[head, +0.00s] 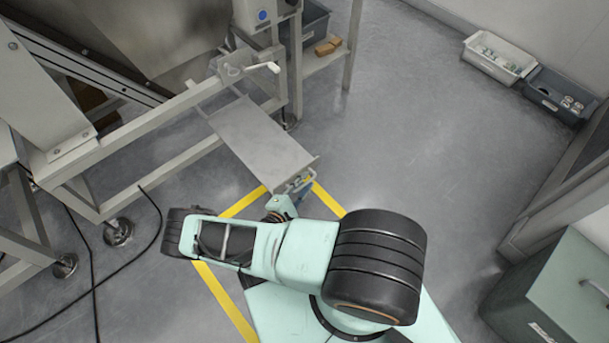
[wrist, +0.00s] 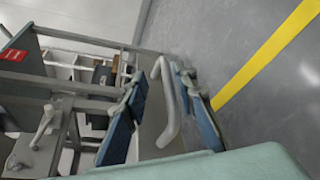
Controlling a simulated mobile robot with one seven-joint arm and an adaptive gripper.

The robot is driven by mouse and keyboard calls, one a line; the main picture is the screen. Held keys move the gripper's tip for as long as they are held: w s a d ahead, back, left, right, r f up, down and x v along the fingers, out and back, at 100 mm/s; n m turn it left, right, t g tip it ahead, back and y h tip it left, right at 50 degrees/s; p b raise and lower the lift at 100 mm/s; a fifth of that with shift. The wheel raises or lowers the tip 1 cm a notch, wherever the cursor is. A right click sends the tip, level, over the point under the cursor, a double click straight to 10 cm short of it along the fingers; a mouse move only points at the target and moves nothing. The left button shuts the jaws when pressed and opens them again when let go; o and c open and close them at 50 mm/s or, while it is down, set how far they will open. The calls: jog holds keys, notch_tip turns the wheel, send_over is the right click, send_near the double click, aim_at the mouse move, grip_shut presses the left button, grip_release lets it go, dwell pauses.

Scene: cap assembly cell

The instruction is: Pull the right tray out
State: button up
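The right tray (head: 262,140) is a flat grey metal tray that sticks out from the machine frame over the floor, its front end close to my arm. Its pale bar handle (wrist: 168,105) shows in the wrist view at the tray's front edge. My gripper (head: 298,186) is at that front end in the head view, partly hidden by my arm. In the wrist view my gripper (wrist: 166,112) has its blue-padded fingers apart, one on each side of the handle, with gaps visible. The fingers look open around the handle rather than closed on it.
The machine frame (head: 150,130) stands at the left, with a crank handle (head: 262,68) above the tray's inner end. Yellow tape (head: 228,305) marks the floor around my base. Bins (head: 497,58) lie at the back right, and a green cabinet (head: 550,290) stands right. The middle floor is clear.

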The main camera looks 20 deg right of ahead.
notch_tip(320, 180, up, 9)
dwell(0.4)
dwell(0.4)
